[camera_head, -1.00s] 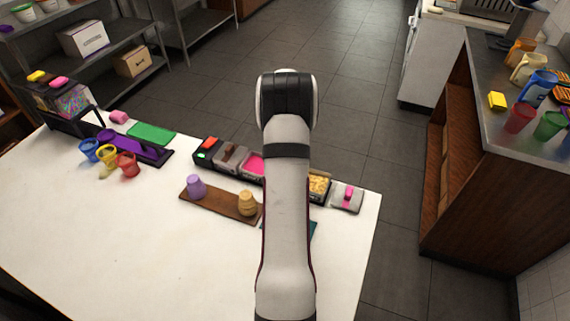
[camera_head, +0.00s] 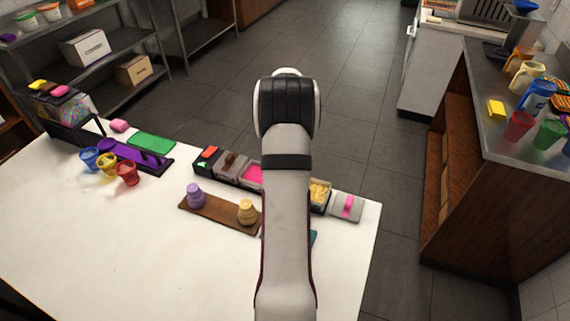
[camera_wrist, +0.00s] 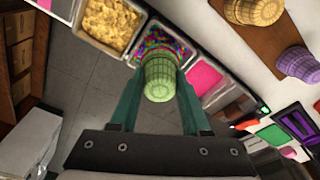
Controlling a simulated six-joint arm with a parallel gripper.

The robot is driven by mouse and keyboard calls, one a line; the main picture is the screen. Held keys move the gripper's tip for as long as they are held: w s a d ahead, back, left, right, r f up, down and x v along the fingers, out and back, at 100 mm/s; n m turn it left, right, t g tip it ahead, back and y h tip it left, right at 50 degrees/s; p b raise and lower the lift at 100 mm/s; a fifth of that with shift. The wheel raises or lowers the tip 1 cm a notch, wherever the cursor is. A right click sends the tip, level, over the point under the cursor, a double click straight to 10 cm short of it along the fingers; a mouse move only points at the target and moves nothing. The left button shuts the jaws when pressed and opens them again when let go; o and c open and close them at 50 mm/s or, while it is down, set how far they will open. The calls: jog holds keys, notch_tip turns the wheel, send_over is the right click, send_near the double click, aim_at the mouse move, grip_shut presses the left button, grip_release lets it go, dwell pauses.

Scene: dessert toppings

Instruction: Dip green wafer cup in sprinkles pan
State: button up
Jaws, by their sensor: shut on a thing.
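The green wafer cup (camera_wrist: 160,82) is held between the two teal fingers of my gripper (camera_wrist: 159,92) in the wrist view. My gripper is shut on it. The sprinkles pan (camera_wrist: 155,40) with multicoloured sprinkles lies just beyond the cup's far end in that view. The cup overlaps the pan's near part, and I cannot tell whether it touches the sprinkles. In the head view my arm hides the gripper, the green cup and the sprinkles pan.
A pan of yellow crumbs (camera_wrist: 110,24) and a pan of pink topping (camera_wrist: 205,76) flank the sprinkles pan. A tan wafer cup (camera_head: 247,212) and a purple wafer cup (camera_head: 195,196) stand on a brown board (camera_head: 219,211). Several coloured cups stand at the table's left.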

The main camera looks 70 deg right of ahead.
dwell(0.4)
jog(key=shift+r, duration=2.3)
jog(key=w+a+r+n, duration=0.3)
jog(key=w+a+r, duration=0.2)
jog(key=w+a, duration=0.5)
jog(key=w+a+r+n, duration=0.35)
jog(key=w+a, duration=0.35)
jog(key=a, duration=0.6)
jog(key=a+r+n, duration=0.2)
jog(key=a+r, duration=0.1)
jog(key=a, duration=0.8)
jog(key=s+a+r+n+y, duration=0.1)
jog(key=a+r+n, duration=0.2)
jog(key=a, duration=0.9)
jog(key=shift+r+t, duration=0.4)
